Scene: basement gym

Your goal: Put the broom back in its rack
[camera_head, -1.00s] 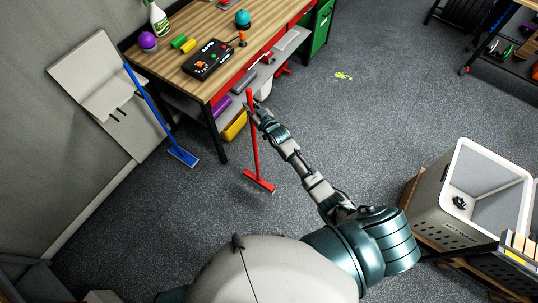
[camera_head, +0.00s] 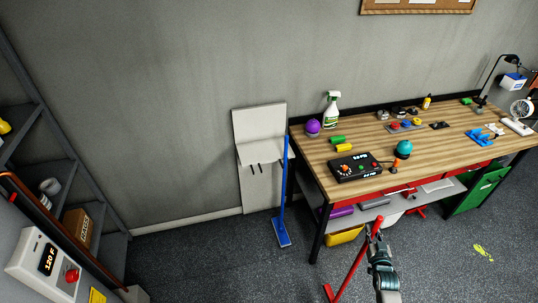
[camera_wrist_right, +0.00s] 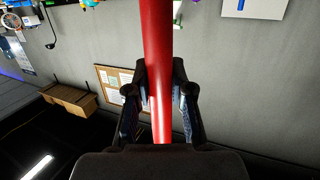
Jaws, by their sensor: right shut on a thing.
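A red broom (camera_head: 350,272) is in my right gripper (camera_head: 377,238), which is shut on its handle near the top. The handle slants, its lower end toward the left, and the foot is cut off at the picture's bottom edge. In the right wrist view the red handle (camera_wrist_right: 157,60) runs between the two fingers of my right gripper (camera_wrist_right: 160,95). The pale rack (camera_head: 259,127) stands against the wall left of the workbench, with dark prongs at its front. A blue broom (camera_head: 283,200) stands upright at its right side. My left gripper is not in view.
The wooden workbench (camera_head: 375,150) with several items on top is right of the rack; its dark leg (camera_head: 318,235) stands between the red broom and the rack. A shelf (camera_head: 45,130) and a display box (camera_head: 45,262) are at left. Floor before the rack is clear.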

